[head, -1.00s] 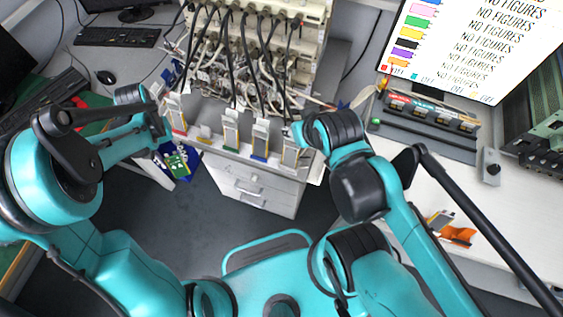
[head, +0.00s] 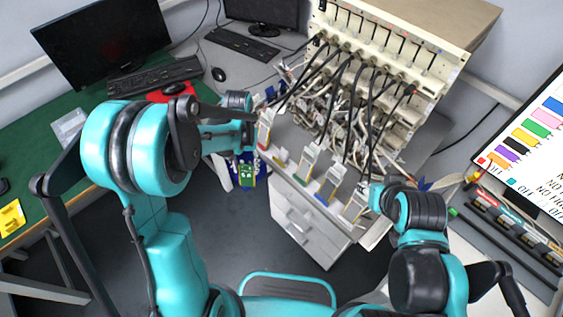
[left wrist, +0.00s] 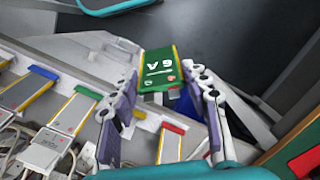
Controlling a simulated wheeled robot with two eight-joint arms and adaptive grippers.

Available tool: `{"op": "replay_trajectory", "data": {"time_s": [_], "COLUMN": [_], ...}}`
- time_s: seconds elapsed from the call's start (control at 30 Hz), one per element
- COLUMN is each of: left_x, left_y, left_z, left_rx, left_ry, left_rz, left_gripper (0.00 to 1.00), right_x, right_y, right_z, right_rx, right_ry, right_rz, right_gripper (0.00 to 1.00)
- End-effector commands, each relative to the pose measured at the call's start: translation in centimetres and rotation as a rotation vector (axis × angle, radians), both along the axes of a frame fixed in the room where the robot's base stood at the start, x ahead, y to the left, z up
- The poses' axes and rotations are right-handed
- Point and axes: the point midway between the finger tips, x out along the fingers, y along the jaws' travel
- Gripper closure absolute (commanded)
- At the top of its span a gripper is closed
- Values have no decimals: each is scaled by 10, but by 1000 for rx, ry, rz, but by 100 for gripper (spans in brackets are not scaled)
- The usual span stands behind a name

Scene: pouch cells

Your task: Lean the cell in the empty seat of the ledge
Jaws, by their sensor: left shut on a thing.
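The green cell (left wrist: 160,70) with white lettering and a yellow edge is between the fingertips of my left gripper (left wrist: 162,85), which is shut on it. In the head view this cell (head: 247,173) hangs below the left gripper (head: 245,150), in front of the ledge's left end and apart from it. The ledge (head: 290,172) has colour-marked seats. The yellow seat (left wrist: 138,114) is empty, between the red-marked cell (left wrist: 170,147) and the green-marked cell (left wrist: 72,112). The blue-marked cell (left wrist: 27,90) is beyond. My right arm's end is beside the ledge's right end; its fingers are hidden.
A rack (head: 385,60) with many black cables stands behind the ledge. Drawers (head: 308,225) stand under it. A green-topped desk (head: 60,130) with a monitor (head: 105,45) is at left. The floor in front of the drawers is clear.

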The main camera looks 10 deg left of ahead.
Motion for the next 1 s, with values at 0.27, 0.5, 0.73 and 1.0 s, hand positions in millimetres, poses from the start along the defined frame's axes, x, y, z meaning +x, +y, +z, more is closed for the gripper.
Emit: {"op": "replay_trajectory", "data": {"time_s": [0.27, 0.5, 0.73, 1.0], "left_x": [24, 69, 111, 146], "left_y": [-21, -58, -93, -122], "left_z": [14, 37, 58, 67], "left_rx": [-1, -1, -2, -2], "left_ry": [-1, -3, -5, -7], "left_rz": [-110, -320, -519, -688], "left_gripper": [70, 70, 70, 70], "right_x": [0, 0, 0, 0], "right_y": [0, 0, 0, 0], "right_z": [9, 23, 36, 42], "right_rx": [0, 0, 0, 0], "right_ry": [0, 0, 0, 0], "right_rz": [0, 0, 0, 0], "right_gripper": [60, 60, 60, 60]}}
